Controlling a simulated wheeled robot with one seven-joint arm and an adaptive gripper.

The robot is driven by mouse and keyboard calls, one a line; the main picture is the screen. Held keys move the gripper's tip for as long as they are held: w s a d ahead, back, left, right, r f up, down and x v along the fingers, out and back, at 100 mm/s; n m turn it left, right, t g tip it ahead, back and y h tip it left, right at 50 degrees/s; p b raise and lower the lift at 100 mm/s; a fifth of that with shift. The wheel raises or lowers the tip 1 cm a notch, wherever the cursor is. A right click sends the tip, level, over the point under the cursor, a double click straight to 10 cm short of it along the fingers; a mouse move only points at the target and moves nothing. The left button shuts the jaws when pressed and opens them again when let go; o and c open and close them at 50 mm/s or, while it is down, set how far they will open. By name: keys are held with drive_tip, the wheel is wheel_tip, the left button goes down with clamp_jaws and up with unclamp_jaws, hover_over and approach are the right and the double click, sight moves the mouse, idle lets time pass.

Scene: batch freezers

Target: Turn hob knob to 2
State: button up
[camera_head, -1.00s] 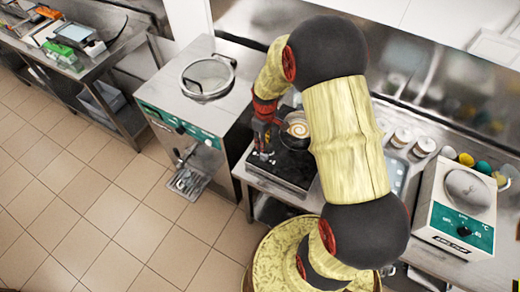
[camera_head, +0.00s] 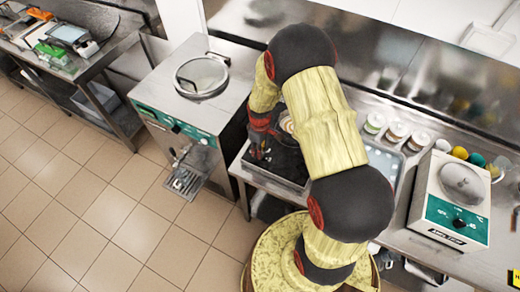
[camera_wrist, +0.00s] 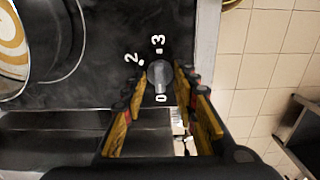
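The grey hob knob (camera_wrist: 159,74) sits on the dark hob (camera_wrist: 100,85) in the wrist view, with white marks 2, 3 and 0 around it. Its narrow grip seems to line up with the 0, though the exact pointer direction is hard to read. My gripper (camera_wrist: 161,80) is open, with one finger on each side of the knob and small gaps visible; whether it touches is unclear. In the head view my gripper (camera_head: 259,150) is over the front left of the hob (camera_head: 287,165); the knob is hidden there.
A pot with a cream-and-brown swirl (camera_wrist: 12,45) stands on the hob, mostly behind my arm in the head view. A steel batch freezer (camera_head: 190,100) stands to the left. A white device with a green panel (camera_head: 455,205) and several small jars (camera_head: 396,130) are to the right.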

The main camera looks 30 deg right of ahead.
clamp_jaws()
idle(0.6)
